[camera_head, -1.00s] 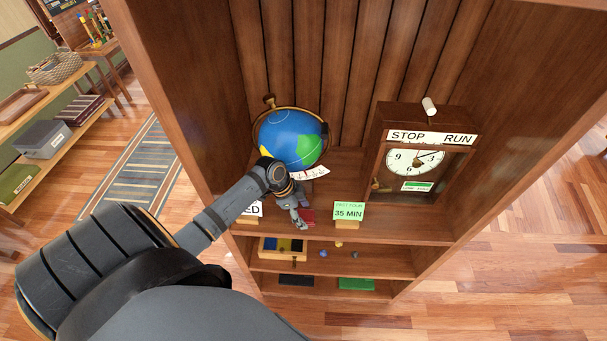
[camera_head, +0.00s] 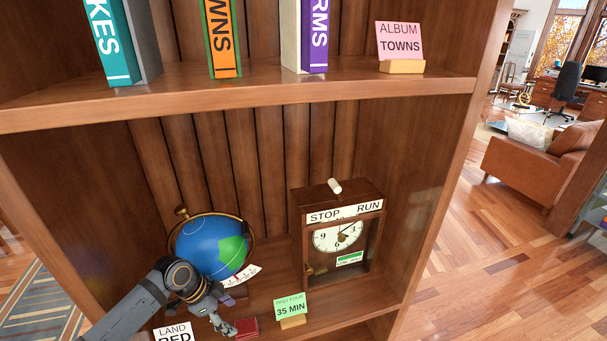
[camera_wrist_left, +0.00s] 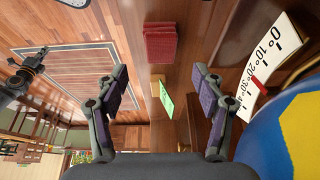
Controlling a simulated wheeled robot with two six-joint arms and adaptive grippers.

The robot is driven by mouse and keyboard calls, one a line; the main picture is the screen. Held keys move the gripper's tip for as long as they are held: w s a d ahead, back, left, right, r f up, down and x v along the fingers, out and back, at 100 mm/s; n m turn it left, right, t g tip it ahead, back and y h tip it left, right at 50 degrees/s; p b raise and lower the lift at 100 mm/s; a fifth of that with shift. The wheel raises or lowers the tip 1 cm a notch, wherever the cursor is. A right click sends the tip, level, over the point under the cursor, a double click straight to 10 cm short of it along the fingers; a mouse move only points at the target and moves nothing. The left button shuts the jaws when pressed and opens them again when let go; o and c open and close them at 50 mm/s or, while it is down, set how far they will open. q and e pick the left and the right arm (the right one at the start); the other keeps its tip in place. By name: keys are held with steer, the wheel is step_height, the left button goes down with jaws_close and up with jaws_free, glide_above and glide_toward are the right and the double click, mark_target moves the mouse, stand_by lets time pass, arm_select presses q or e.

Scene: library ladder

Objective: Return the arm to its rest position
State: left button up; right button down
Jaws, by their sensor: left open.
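My left arm comes in from the lower left in the head view. Its gripper (camera_head: 222,318) is over the lower shelf, in front of the blue and green globe (camera_head: 212,247). In the left wrist view the two fingers of this gripper (camera_wrist_left: 163,84) are spread wide with nothing held between them. The globe (camera_wrist_left: 303,130) and its white scale are close to the right of the fingers there. A small red block (camera_head: 247,327) lies just beyond the fingertips, apart from them. My right gripper is not in the head view; a dark jointed shape at the left of the wrist view may be it.
A green card reading 35 MIN (camera_head: 290,306) and a wooden clock case (camera_head: 341,236) stand right of the gripper. A white card (camera_head: 173,333) is below the arm. The upper shelf (camera_head: 240,97) with books overhangs. Open floor (camera_head: 480,260) lies right of the bookcase.

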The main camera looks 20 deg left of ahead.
arm_select(q)
steer(key=s+d+f+n+y, duration=0.2)
steer(key=s+d+f+n, duration=0.1)
steer(key=s+d, duration=0.35)
steer(key=s+r+n+t+y, duration=0.1)
steer(key=s+r+n+y, duration=0.3)
steer(key=n, duration=0.3)
steer(key=s+a+f+n+g+h+b, duration=0.1)
steer(key=s+f, duration=0.2)
steer(key=f, duration=1.3)
steer(key=s+a+f+b, duration=0.2)
steer(key=f, duration=1.3)
steer(key=s+f+g+b, duration=0.1)
steer(key=s+f, duration=1.4)
steer(key=s, duration=0.2)
steer(key=shift+s+a+f, duration=0.2)
steer(key=shift+s+f, duration=0.05)
steer(key=shift+f, duration=0.05)
